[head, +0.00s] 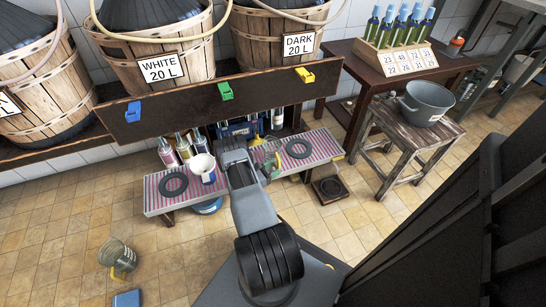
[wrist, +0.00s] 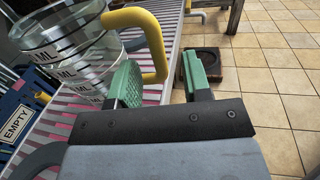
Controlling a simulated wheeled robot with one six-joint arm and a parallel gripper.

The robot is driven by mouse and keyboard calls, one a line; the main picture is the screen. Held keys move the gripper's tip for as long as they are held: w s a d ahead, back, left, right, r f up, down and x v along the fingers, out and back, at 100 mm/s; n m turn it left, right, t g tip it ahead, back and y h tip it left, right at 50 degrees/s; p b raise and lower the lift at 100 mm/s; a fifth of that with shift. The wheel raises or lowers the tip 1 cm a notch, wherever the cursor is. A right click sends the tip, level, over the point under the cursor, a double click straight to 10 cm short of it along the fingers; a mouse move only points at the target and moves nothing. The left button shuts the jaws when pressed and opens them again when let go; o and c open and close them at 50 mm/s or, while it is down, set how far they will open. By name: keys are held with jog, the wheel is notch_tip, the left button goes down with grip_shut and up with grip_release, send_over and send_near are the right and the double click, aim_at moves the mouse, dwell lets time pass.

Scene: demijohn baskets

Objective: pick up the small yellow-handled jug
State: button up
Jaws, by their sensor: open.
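The small yellow-handled jug (wrist: 68,42) is clear, with dark ML marks, and stands on the striped bench at the left of the wrist view. Its yellow handle (wrist: 155,48) sticks out to the right. My gripper (wrist: 160,76) has green pads held apart, with the lower part of the handle showing in the gap between them. Whether a pad touches the handle I cannot tell. In the head view my gripper (head: 266,162) is over the middle of the bench, and my arm largely hides the jug. Another clear jug with a yellow handle (head: 118,256) stands on the floor.
The striped bench (head: 232,168) carries black rings (head: 173,184) (head: 299,148) and a white cup (head: 203,167). Bottles (head: 175,149) stand behind it. A wooden stool with a grey bowl (head: 427,103) is at right. A dark board (head: 329,188) lies on the floor.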

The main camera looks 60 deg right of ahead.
jog(key=shift+b+x, duration=0.8)
jog(key=shift+x, duration=1.8)
jog(key=shift+r, duration=0.15)
jog(key=shift+c, duration=0.2)
grip_shut()
